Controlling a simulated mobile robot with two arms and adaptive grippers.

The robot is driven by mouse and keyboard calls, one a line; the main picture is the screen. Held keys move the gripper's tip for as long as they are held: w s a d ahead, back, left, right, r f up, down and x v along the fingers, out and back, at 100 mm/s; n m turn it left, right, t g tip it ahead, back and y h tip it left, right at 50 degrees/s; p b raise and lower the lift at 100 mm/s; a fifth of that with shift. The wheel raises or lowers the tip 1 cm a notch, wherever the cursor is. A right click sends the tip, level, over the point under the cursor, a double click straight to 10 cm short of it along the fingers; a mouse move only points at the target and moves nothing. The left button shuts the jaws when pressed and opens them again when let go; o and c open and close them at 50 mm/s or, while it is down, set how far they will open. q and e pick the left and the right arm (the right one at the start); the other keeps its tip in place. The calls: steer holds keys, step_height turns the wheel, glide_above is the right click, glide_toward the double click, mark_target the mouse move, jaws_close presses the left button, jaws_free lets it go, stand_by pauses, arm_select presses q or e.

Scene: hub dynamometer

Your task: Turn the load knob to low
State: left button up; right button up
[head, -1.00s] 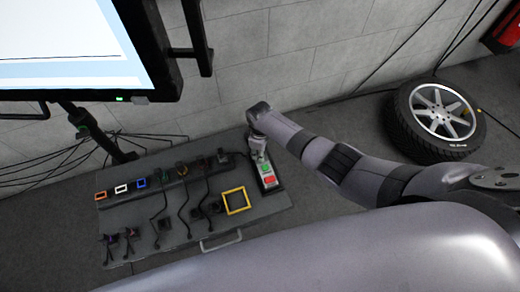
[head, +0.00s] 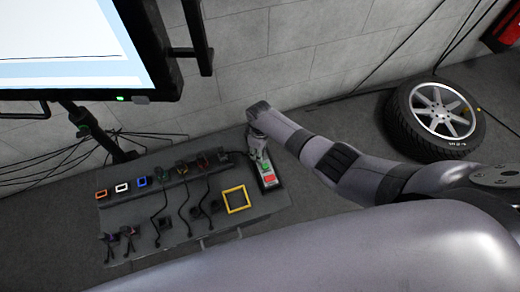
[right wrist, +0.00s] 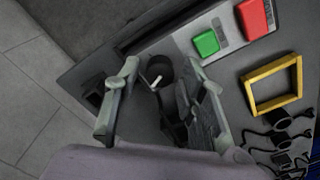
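The load knob (right wrist: 160,72), a dark round knob with a white pointer mark, shows on the grey panel in the right wrist view. My right gripper (right wrist: 159,68) is open, with one finger to each side of the knob; I cannot tell whether either finger touches it. In the head view my right gripper (head: 258,148) is over the panel's far right part and hides the knob. My left gripper is not in view.
The grey panel (head: 262,204) carries a green button (right wrist: 206,43), a red button (right wrist: 254,18), a yellow square frame (head: 236,199) and several cables. A monitor (head: 75,45) stands at the left. A wheel (head: 441,112) lies at the right.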

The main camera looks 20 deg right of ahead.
steer(key=shift+o, duration=0.5)
steer(key=shift+r, duration=0.1)
steer(key=shift+r, duration=0.65)
step_height(320, 180, up, 11)
steer(key=shift+f, duration=0.2)
steer(key=shift+s, duration=0.1)
